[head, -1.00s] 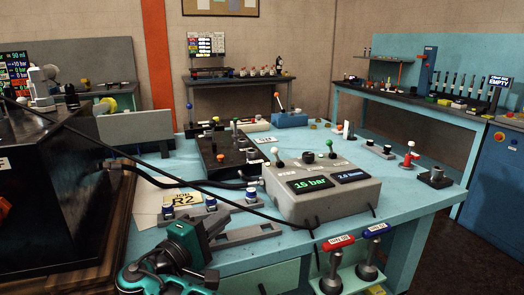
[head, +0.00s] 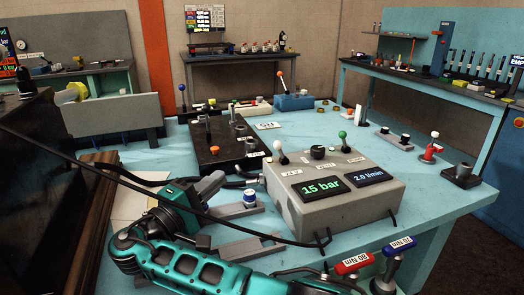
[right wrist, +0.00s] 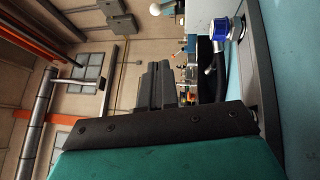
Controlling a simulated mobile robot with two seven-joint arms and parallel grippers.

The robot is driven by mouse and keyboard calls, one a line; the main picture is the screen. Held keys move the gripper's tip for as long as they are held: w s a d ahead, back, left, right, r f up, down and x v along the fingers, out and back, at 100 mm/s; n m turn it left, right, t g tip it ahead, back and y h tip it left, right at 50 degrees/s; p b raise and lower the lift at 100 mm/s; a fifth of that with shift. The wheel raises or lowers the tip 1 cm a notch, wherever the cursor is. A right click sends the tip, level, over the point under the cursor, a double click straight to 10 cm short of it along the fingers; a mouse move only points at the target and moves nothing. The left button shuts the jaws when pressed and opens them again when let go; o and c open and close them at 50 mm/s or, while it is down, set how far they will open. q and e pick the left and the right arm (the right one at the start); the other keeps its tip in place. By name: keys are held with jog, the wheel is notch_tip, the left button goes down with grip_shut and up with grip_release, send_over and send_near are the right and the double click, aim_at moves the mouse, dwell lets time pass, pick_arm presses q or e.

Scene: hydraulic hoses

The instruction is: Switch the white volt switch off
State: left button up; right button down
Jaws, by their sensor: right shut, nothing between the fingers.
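The white-knobbed switch (head: 279,147) stands on the left of the top of a grey control box (head: 318,208), above a small label that seems to read 24 V. Its lever leans slightly left. My right gripper (head: 222,179) is shut and empty, left of the box and below the white knob in the picture, apart from it. In the right wrist view the shut dark fingers (right wrist: 157,86) point away, with a white round knob (right wrist: 160,8) at the top edge. My left gripper is not in view.
The box also has a green-knobbed switch (head: 342,136), a black dial (head: 318,152) and displays reading 15 bar and 2.0 l/min. A blue-capped fitting (head: 250,198) stands close to my right gripper. A black hose (head: 150,190) crosses in front. A black valve block (head: 222,145) stands behind.

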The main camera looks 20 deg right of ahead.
aim_at(280, 150)
jog(key=s+d+p+x, duration=0.1)
jog(key=s+p+x, duration=0.1)
jog(key=x, duration=1)
jog(key=shift+d+r, duration=0.25)
jog(key=shift+d, duration=0.35)
jog(key=shift+w, duration=0.15)
